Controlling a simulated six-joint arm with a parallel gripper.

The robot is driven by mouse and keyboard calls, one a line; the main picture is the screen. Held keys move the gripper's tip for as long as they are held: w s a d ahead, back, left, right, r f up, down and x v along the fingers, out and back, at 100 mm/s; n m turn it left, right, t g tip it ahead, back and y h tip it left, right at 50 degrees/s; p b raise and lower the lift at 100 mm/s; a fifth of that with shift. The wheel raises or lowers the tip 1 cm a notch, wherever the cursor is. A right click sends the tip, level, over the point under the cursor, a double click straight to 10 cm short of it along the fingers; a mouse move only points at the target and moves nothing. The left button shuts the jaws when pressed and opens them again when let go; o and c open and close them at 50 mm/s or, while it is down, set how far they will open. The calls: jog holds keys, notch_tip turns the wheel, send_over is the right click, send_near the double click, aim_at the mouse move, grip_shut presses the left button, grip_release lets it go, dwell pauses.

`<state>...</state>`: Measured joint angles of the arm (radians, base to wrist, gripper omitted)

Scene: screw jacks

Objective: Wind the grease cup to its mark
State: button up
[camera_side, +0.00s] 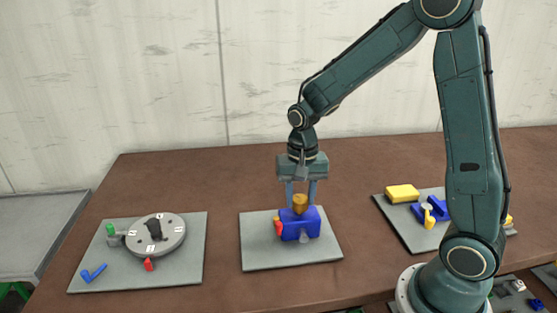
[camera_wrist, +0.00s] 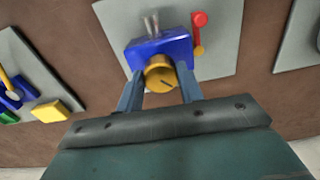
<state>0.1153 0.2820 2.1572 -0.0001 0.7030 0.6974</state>
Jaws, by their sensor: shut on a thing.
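The grease cup (camera_side: 300,203) is a gold-brown round cap on top of a blue block (camera_side: 300,228), which sits on the middle grey plate (camera_side: 258,262). My gripper (camera_side: 300,197) comes down from above, one finger on each side of the cup, and is shut on it. In the wrist view the cup (camera_wrist: 160,74) shows its round top with a dark line, between my two blue-grey fingers (camera_wrist: 159,84). A red part (camera_wrist: 198,28) and pale grey prongs (camera_wrist: 151,23) are beside the block. I cannot make out a separate mark on the block.
At left, a plate (camera_side: 190,265) holds a grey dial disc (camera_side: 163,242), with green, red and blue parts around it. At right, a plate (camera_side: 395,225) holds a yellow block (camera_side: 402,193) and a blue fixture (camera_side: 421,212). Bare brown table lies between the plates.

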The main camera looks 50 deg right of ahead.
aim_at(301, 199)
jog(key=n, duration=0.4)
jog(key=shift+n, duration=1.6)
jog(key=o, duration=1)
notch_tip(301, 199, up, 14)
jog(key=shift+s, duration=0.1)
